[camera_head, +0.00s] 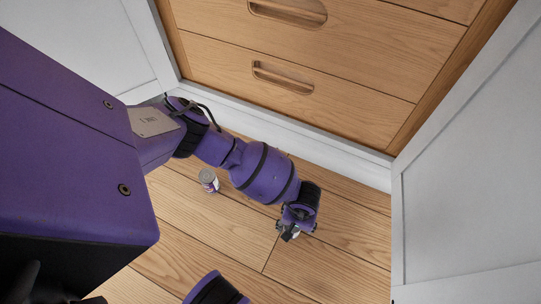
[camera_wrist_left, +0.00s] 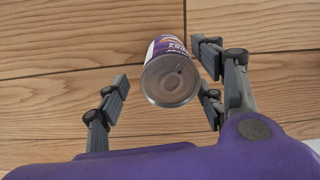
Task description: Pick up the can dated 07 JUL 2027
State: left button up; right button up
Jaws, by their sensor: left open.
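A purple and white can (camera_wrist_left: 170,76) shows in the left wrist view with its round metal end facing the camera. Its label shows only as a strip, and I cannot read a date. My left gripper (camera_wrist_left: 163,92) is open, with its fingers either side of the can; there is a gap on the left, and the right fingers are close to it. In the head view my left gripper (camera_head: 290,230) is low over the floor and mostly hides what is at its fingers. A small can (camera_head: 209,181) stands on the floor beside my arm.
A wooden drawer unit (camera_head: 290,70) with recessed handles stands at the back. White panels (camera_head: 470,190) close in the right side and also the upper left (camera_head: 90,40). The wooden floor (camera_head: 330,265) is clear right of and below the gripper.

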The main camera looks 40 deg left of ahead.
pick_arm(q)
jog(key=shift+f, duration=0.4)
jog(key=f+b, duration=0.2)
jog(key=f, duration=0.1)
jog(key=f+b, duration=0.1)
jog(key=shift+a+f, duration=0.25)
jog(key=c, duration=0.9)
jog(key=shift+c, duration=1.4)
jog(key=shift+r, duration=0.1)
jog(key=shift+c, duration=1.3)
pick_arm(e)
jog(key=shift+w+a+f, duration=0.15)
jog(key=shift+w+f, duration=0.75)
jog(key=shift+w, duration=0.3)
